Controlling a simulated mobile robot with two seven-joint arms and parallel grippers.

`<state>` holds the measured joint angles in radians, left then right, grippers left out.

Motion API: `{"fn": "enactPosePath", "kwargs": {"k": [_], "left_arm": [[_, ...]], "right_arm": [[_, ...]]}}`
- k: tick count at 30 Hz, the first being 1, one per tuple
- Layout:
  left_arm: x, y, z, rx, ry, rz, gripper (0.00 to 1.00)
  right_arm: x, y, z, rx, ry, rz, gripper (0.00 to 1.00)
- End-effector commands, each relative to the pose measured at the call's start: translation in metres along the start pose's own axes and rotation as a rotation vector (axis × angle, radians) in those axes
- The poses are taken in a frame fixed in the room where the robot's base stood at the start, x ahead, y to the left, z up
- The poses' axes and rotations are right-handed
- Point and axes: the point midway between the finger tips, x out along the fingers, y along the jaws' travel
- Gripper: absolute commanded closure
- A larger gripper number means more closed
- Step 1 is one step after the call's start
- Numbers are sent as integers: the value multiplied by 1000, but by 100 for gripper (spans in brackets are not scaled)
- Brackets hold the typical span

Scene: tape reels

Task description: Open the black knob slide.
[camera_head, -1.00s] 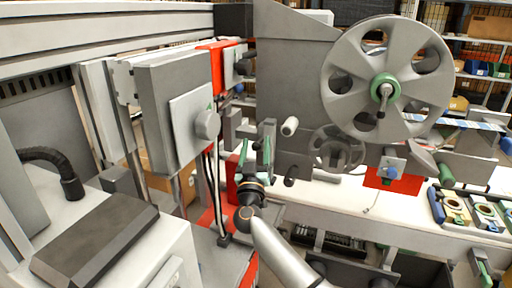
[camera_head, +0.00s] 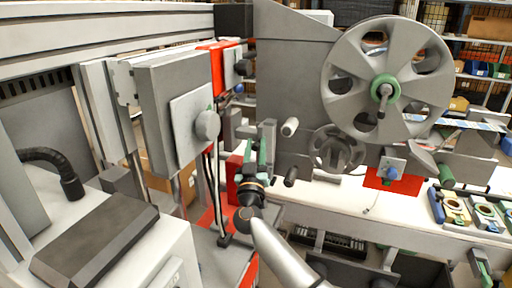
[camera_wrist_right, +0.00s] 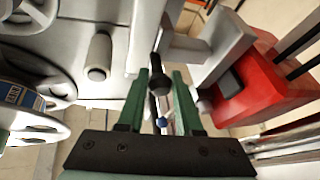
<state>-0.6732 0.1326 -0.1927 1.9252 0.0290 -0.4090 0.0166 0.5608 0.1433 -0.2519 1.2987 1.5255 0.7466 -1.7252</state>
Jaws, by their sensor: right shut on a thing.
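The black knob (camera_wrist_right: 157,76) shows in the right wrist view as a dark round-ended handle at the fingertips, in front of a light grey slide piece (camera_wrist_right: 147,30). My right gripper (camera_wrist_right: 166,80), with green fingers, is shut on it. In the head view my right gripper (camera_head: 266,132) stands upright at the grey bracket beside the machine's panel, its fingers close together. The held knob is hidden there by the fingers.
A large grey reel (camera_head: 345,62) with a green hub is at the upper right. A pale knob (camera_head: 290,127) and a dark knob (camera_head: 291,176) stick out of the panel just right of my gripper. A grey box with a round knob (camera_head: 207,125) and red parts (camera_head: 234,178) are at its left.

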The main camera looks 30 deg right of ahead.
Motion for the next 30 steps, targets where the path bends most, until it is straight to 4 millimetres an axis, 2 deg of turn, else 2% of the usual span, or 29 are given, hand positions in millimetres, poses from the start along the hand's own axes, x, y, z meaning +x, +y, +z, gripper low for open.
{"fn": "enactPosePath", "kwargs": {"k": [23,26,30], "left_arm": [[0,-1,0,1,-1,-2,50],[0,-1,0,0,-1,-2,50],[1,-1,2,0,-2,-1,50]], "right_arm": [[0,-1,0,0,-1,0,100],[2,-8,0,-1,-2,1,100],[8,-30,-2,2,-3,0,100]]}}
